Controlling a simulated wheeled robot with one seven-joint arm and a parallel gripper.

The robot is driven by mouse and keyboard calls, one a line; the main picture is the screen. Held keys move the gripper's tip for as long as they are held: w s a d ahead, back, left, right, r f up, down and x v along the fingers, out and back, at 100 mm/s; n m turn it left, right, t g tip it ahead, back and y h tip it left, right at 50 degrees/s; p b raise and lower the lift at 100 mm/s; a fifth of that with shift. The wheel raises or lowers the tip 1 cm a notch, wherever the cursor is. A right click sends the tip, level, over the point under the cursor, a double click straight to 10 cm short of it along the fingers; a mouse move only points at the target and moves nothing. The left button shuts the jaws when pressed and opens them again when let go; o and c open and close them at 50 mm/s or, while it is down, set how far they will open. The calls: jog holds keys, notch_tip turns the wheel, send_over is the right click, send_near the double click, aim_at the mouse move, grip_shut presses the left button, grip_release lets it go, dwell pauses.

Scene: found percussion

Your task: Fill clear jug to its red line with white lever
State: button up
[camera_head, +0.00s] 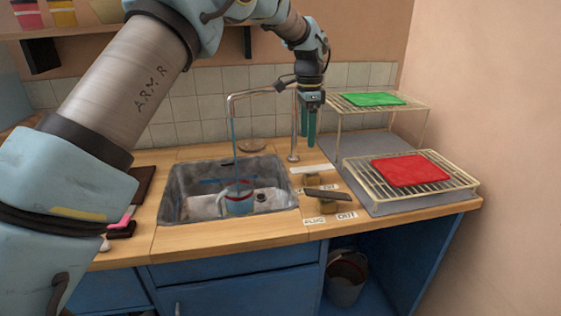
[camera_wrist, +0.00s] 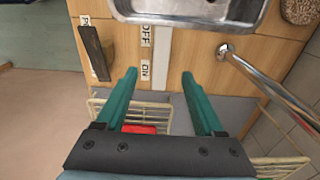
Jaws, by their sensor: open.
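The clear jug (camera_head: 238,205) stands in the sink under the spout, with a red line near its top. A thin bluish stream runs down from the spout to it. The jug looks bluish inside; its exact water level is too small to tell. The white lever (camera_head: 310,169) sits on the counter right of the sink, behind a dark lever. My gripper (camera_head: 308,128) hangs above the counter near the tap, its teal fingers apart and empty.
The dark lever (camera_head: 328,194) is near the counter's front, also at left in the wrist view (camera_wrist: 97,52). The tap's pipe (camera_head: 293,130) rises beside my gripper. Wire racks hold a red cloth (camera_head: 410,170) and a green cloth (camera_head: 373,99) at right.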

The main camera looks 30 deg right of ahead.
aim_at(296, 170)
jog(key=a+f+p, duration=0.1)
jog(key=f, duration=0.2)
jog(key=w+f+p, duration=0.1)
jog(key=f+p, duration=0.1)
jog(key=f, duration=0.1)
jog(key=a+f+p, duration=0.1)
jog(key=f, duration=0.2)
jog(key=shift+w+a+f, duration=0.15)
jog(key=shift+a+f, duration=0.15)
jog(key=shift+f, duration=0.1)
grip_shut()
dwell(0.4)
